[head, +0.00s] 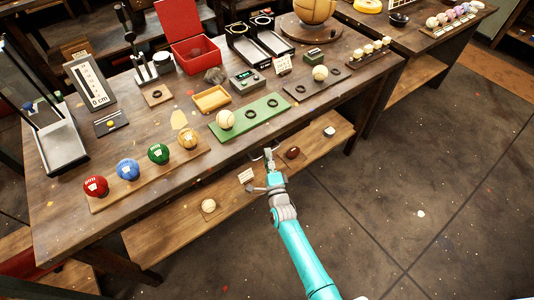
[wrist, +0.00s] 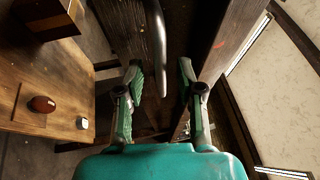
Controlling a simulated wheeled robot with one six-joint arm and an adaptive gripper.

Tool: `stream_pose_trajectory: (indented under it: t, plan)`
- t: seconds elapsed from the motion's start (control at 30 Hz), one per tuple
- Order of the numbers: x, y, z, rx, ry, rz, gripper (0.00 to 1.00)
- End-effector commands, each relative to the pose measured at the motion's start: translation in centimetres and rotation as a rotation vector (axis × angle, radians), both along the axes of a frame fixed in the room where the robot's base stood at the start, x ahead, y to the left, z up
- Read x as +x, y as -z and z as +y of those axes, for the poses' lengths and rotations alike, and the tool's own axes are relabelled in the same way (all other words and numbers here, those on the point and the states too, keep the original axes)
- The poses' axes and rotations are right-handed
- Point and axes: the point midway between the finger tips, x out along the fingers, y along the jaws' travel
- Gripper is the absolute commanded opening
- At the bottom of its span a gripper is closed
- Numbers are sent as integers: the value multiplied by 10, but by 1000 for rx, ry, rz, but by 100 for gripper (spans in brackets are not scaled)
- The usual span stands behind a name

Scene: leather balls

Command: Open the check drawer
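My gripper (head: 270,160) is at the front edge of the long workbench, above the lower shelf. In the wrist view its two green fingers (wrist: 162,80) are apart. A curved grey metal handle (wrist: 160,45) shows between the fingertips, in front of dark wood (wrist: 125,25) that looks like the drawer front.
The workbench top (head: 75,205) holds balls, a green board (head: 270,112) and a red box (head: 195,52). The floor at the right is clear.

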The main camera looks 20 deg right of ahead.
Motion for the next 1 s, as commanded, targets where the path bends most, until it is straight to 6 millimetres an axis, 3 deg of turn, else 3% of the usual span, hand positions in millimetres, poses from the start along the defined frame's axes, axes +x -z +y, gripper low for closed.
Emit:
stream_pose_trajectory:
  t: [0.2,0.5,0.67,1.0]
  plan:
    - [14,-2,-1,-1,0,0,37]
    - [15,-3,-2,-1,0,0,37]
    - [15,-3,-1,-1,0,0,0]
    - [15,-2,-2,-1,0,1,0]
